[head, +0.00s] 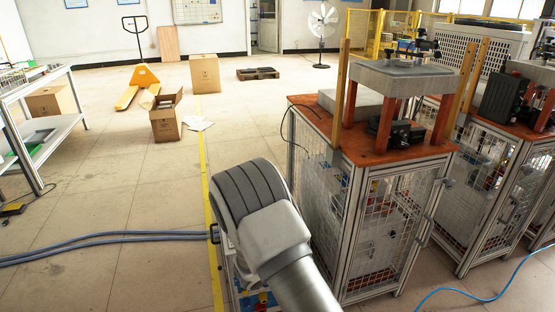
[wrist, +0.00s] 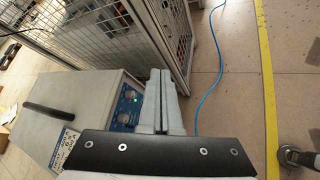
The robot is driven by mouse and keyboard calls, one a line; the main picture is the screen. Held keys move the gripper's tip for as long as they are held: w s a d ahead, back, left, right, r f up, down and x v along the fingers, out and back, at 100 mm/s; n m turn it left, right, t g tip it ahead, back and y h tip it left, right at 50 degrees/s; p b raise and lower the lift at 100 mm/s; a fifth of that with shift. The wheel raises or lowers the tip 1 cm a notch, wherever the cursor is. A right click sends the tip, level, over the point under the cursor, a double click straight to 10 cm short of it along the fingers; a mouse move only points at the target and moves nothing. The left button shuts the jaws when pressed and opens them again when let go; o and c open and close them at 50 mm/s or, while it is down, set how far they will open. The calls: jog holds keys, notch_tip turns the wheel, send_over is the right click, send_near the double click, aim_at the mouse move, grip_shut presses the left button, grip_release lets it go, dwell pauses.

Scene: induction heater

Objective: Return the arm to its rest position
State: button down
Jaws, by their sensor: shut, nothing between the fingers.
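My gripper (wrist: 161,88) is at the centre of the wrist view, its two fingers pressed together with nothing between them. It hangs above the floor beside a grey box-shaped unit (wrist: 75,100) with a black handle, a blue panel and a small green light. I cannot tell if any part of it touches the unit. In the head view my arm (head: 262,220) reaches in from the bottom centre, and my gripper is hidden there behind the arm.
A caged workbench (head: 365,230) with an orange top stands close to the right of my arm. Blue hoses (head: 100,238) lie on the floor at left. A yellow line (head: 205,165) runs along the floor. Open boxes and a yellow pallet jack (head: 140,80) are further back.

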jog(key=s+d+r+m+g+y, duration=0.1)
jog(key=s+d+r+m+g, duration=0.2)
jog(key=s+d+r+m, duration=0.5)
jog(key=s+d+r+m+g, duration=0.1)
jog(key=s+r+m+g, duration=0.15)
jog(key=r, duration=0.95)
jog(key=s+a+r+m+t+y, duration=0.2)
jog(key=s+r+m+y, duration=0.3)
jog(key=s, duration=0.5)
jog(key=s+a+r+m+t+y, duration=0.1)
jog(key=s+r+m+y, duration=0.2)
jog(key=s+r+m, duration=0.5)
notch_tip(320, 180, up, 22)
jog(key=s+n+p, duration=0.1)
jog(key=n+p, duration=0.2)
jog(key=p, duration=2)
jog(key=shift+s, duration=0.25)
